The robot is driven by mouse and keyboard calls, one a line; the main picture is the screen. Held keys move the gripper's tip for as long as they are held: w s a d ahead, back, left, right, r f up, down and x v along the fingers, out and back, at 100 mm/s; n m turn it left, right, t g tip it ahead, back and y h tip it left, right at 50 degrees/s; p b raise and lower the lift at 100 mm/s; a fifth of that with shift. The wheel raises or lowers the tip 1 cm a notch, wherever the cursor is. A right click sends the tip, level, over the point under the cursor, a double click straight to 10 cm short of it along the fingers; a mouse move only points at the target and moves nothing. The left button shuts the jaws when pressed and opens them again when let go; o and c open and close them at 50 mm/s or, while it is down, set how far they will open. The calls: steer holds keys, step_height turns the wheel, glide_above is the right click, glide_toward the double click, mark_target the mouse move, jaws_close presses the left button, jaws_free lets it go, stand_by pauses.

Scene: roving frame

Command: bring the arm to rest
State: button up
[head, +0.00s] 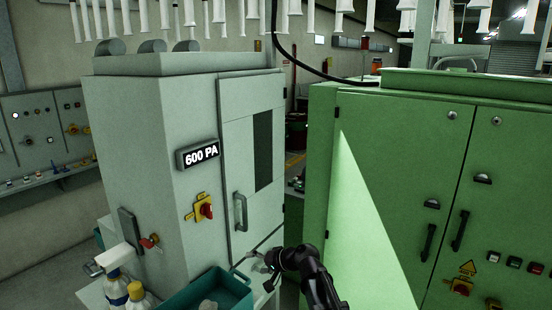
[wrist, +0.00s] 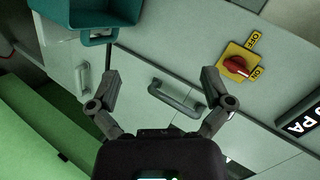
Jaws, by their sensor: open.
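My black arm comes up from the bottom of the head view. My gripper (head: 257,268) is at its end, in front of the lower part of a grey cabinet (head: 150,120). In the wrist view my gripper (wrist: 158,88) has its two fingers spread wide, with nothing held between them. A grey door handle (wrist: 174,97) shows between the fingers, further off behind them. In the head view this door handle (head: 240,212) is above my gripper and apart from it.
A teal bin (head: 245,290) is just left of my gripper, with spray bottles (head: 117,287) further left. A green cabinet (head: 400,160) stands close on the right. The grey cabinet has a red and yellow switch (head: 205,209) and a "600 PA" display (head: 198,154).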

steer(key=s+d+f+g+h, duration=0.1)
steer(key=s+d+f+h, duration=0.2)
steer(key=s+d, duration=0.3)
steer(key=s+d+f+n+g+h, duration=0.1)
steer(key=s+d+f+h, duration=0.3)
steer(key=d, duration=0.5)
steer(key=s+d+f+g+h+b, duration=0.1)
steer(key=s+d+f+g+h, duration=0.2)
steer(key=s+d, duration=0.4)
steer(key=shift+s+d+f+n+h, duration=0.4)
steer(key=shift+d+f+h, duration=0.2)
steer(key=shift+d, duration=0.2)
stand_by(3.2)
